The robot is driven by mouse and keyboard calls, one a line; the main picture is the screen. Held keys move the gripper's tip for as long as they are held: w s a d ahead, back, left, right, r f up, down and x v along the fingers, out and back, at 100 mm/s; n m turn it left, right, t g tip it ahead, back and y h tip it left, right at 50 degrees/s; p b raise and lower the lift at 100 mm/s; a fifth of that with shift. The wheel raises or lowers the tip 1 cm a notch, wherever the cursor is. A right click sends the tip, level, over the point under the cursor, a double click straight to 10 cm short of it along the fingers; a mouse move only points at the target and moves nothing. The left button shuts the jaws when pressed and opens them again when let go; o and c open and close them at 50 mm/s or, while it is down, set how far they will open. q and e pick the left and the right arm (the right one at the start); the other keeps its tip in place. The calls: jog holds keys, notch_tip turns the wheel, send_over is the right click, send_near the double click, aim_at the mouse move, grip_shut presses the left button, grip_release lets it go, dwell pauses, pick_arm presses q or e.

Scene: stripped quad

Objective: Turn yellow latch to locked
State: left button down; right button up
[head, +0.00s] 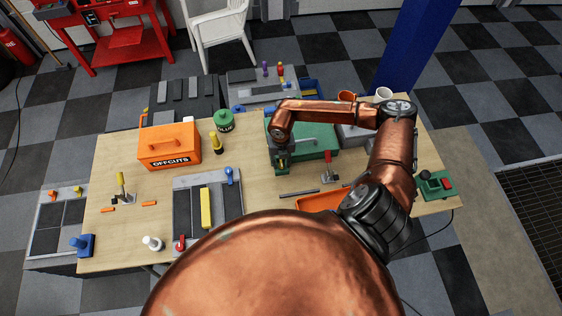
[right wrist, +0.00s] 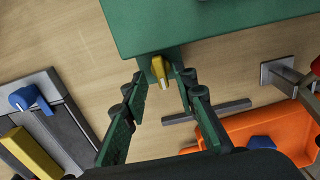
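The yellow latch (right wrist: 160,71) sits on a small green mount at the near edge of the green box (right wrist: 205,27), and its free end points toward my gripper in the right wrist view. The green box also shows in the head view (head: 315,140). My right gripper (right wrist: 162,83) is open, with a green-padded finger on each side of the latch. I see gaps between the fingers and the latch. In the head view my right gripper (head: 282,162) is at the box's left front corner and mostly hides the latch. My left gripper is not in view.
An orange tray (right wrist: 237,127) and a grey bar (right wrist: 207,112) lie near my right gripper. A red-handled clamp (head: 327,168) stands beside them. A panel with a blue latch (head: 229,174) and a yellow bar (head: 206,208) lies left. The orange offcuts box (head: 169,146) stands farther left.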

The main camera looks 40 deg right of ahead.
jog(key=shift+s, duration=0.5)
jog(key=shift+w, duration=0.35)
jog(key=c, duration=0.3)
jog(key=shift+s, duration=0.15)
grip_shut()
